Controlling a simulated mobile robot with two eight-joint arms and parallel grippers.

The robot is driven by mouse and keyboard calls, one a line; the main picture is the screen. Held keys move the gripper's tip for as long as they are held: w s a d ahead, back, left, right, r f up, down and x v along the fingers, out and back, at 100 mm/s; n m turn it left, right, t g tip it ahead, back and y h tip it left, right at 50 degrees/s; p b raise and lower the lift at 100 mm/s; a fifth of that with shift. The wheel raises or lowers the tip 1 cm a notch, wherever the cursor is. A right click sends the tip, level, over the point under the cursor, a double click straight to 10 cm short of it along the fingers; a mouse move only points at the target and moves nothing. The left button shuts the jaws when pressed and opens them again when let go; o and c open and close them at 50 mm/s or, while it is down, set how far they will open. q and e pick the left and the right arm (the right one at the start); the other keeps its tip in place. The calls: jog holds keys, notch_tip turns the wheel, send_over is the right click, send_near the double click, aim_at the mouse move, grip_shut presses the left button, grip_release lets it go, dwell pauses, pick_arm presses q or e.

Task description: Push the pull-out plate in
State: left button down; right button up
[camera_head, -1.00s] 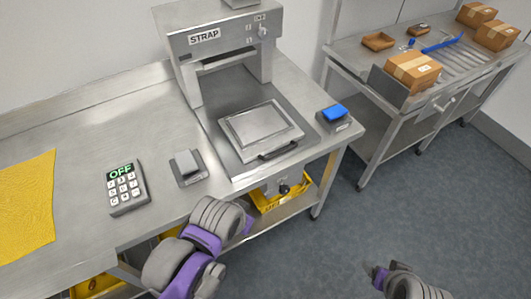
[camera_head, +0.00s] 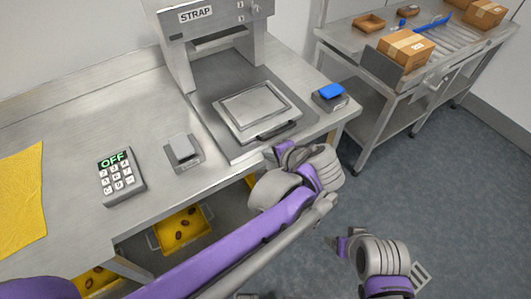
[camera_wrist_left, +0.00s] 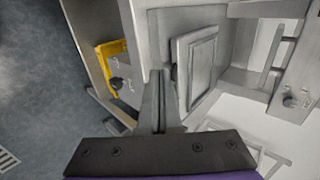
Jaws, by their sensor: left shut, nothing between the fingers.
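The pull-out plate (camera_head: 252,106) is a square grey metal plate with a dark handle (camera_head: 278,131) on its front edge. It lies out in front of the STRAP press (camera_head: 205,22), on the press's flat base. My left gripper (camera_head: 280,152) is shut and empty, just in front of the handle at the table edge; the head view does not settle contact. In the left wrist view the shut fingers (camera_wrist_left: 157,100) point at the plate's handle side (camera_wrist_left: 197,62). My right gripper (camera_head: 341,246) hangs low over the floor; its jaw opening is unclear.
A blue-topped box (camera_head: 330,95) stands right of the plate. A grey switch block (camera_head: 183,150), an OFF keypad (camera_head: 120,175) and a yellow cloth (camera_head: 20,200) lie to the left. Yellow crates (camera_head: 180,230) sit below. A second table holds cartons (camera_head: 405,48).

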pick_arm(q)
jog(key=x, duration=0.3)
jog(key=r+x, duration=0.1)
jog(key=x, duration=0.2)
jog(key=w+a+x, duration=0.1)
jog(key=x, duration=0.1)
jog(key=shift+w+a, duration=0.1)
jog(key=shift+w, duration=0.2)
jog(key=shift+w+a, duration=0.25)
jog(key=shift+w, duration=0.15)
jog(key=w+a, duration=0.5)
jog(key=w, duration=0.2)
jog(key=w+a+p, duration=0.1)
jog(key=w+a, duration=0.4)
jog(key=w, duration=0.2)
jog(key=w+a, duration=0.6)
jog(key=w, duration=0.2)
jog(key=shift+p, duration=0.35)
jog(key=shift+w+a, duration=0.1)
